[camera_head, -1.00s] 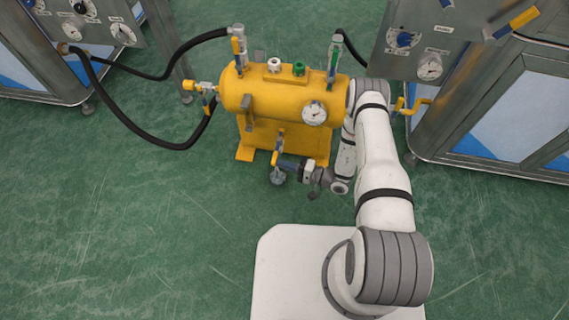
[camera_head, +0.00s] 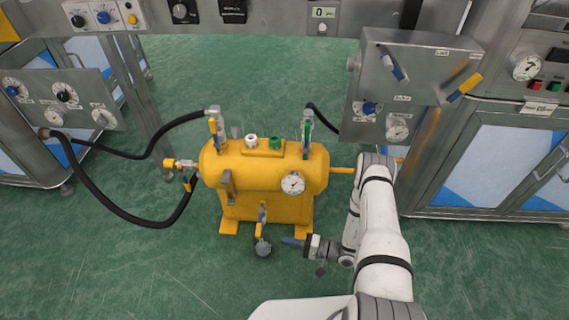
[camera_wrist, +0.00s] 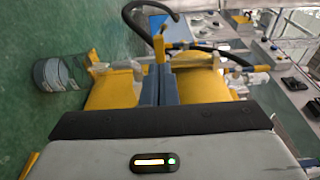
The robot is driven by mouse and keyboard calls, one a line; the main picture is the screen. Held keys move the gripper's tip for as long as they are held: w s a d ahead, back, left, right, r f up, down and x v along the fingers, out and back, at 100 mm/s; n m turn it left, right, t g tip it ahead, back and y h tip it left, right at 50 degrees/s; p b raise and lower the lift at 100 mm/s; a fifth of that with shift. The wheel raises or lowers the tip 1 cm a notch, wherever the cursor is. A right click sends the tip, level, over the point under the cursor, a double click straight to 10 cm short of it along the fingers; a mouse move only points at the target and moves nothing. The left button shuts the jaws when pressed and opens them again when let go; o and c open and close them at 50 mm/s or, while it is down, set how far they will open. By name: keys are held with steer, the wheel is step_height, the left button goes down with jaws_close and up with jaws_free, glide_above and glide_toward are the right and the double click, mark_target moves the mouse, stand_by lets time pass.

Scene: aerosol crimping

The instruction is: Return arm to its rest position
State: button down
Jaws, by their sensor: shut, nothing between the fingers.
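My gripper (camera_head: 290,241) is in front of the lower right part of the yellow tank, low above the green floor. Its two blue fingers are together and hold nothing; they also show in the wrist view (camera_wrist: 158,88). My white arm (camera_head: 382,235) is folded down at the right of the tank. The yellow tank (camera_head: 260,172) stands on its base, with a gauge, a white knob and a green knob. A small valve with a yellow handle (camera_head: 262,214) sits at the tank's front, just left of the fingertips, with a grey round piece (camera_head: 263,249) below it.
Black hoses (camera_head: 128,212) run from the left cabinet panel (camera_head: 62,103) to the tank. A grey control panel (camera_head: 410,85) and a steel cabinet (camera_head: 500,165) stand at the right. The green floor left of the tank's front is clear.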

step_height(320, 180, up, 40)
steer(key=w+n+g+h+p, duration=0.1)
steer(key=n+g+h+p, duration=0.4)
steer(key=g+p, duration=0.6)
steer(key=s+d+r+t+h+p, duration=0.2)
steer(key=s+d+r+h+p, duration=0.1)
steer(key=r, duration=1)
steer(key=s+d+r+m+t+h+p, duration=0.1)
steer(key=s+d+r+t+h+p, duration=0.2)
steer(key=r+p, duration=0.6)
steer(key=s+d+r+t+h+p, duration=0.3)
steer(key=s+d+r+h+p, duration=0.2)
steer(key=r, duration=1.1)
steer(key=s+h+p, duration=0.1)
steer(key=s, duration=0.2)
steer(key=shift+s+r, duration=0.3)
steer(key=shift+r, duration=0.1)
